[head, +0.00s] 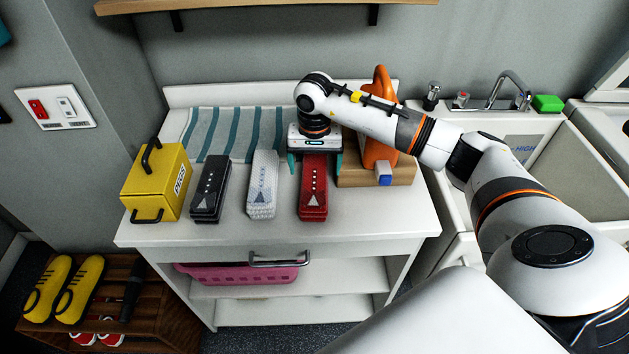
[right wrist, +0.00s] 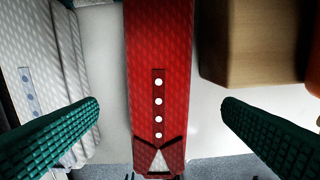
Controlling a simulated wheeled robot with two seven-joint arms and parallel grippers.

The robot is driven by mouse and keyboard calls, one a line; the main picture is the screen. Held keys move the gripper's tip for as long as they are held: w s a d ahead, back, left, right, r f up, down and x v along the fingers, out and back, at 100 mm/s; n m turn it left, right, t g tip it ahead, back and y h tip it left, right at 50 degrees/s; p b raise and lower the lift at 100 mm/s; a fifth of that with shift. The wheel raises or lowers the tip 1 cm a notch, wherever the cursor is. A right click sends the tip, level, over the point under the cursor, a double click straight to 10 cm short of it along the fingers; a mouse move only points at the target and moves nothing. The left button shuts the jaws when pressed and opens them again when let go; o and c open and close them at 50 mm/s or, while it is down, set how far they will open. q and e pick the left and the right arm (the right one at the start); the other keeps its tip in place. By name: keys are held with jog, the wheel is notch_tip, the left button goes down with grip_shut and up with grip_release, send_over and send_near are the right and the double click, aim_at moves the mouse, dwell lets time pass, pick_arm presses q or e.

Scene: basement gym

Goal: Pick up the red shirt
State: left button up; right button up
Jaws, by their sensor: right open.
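The folded red shirt (head: 313,192) lies on the white cabinet top, at the right end of a row of three folded shirts. In the right wrist view the red shirt (right wrist: 160,60) runs down the middle, between two green fingers. My right gripper (head: 315,163) is over the back part of the red shirt, with its fingers apart on either side of it. In the right wrist view my right gripper (right wrist: 160,115) is open, with clear gaps between the fingers and the shirt. My left gripper does not show.
A white shirt (head: 262,185) and a black shirt (head: 209,188) lie left of the red one. A yellow pegs box (head: 155,185) stands at the far left. A wooden block (head: 352,172) with an orange object (head: 378,150) stands close on the right. A striped towel (head: 212,125) lies behind.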

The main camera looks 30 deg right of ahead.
aim_at(314, 176)
notch_tip(314, 176, down, 7)
jog(key=shift+r+p, duration=0.15)
jog(key=shift+p, duration=0.8)
jog(key=shift+r, duration=0.1)
jog(key=c, duration=1.1)
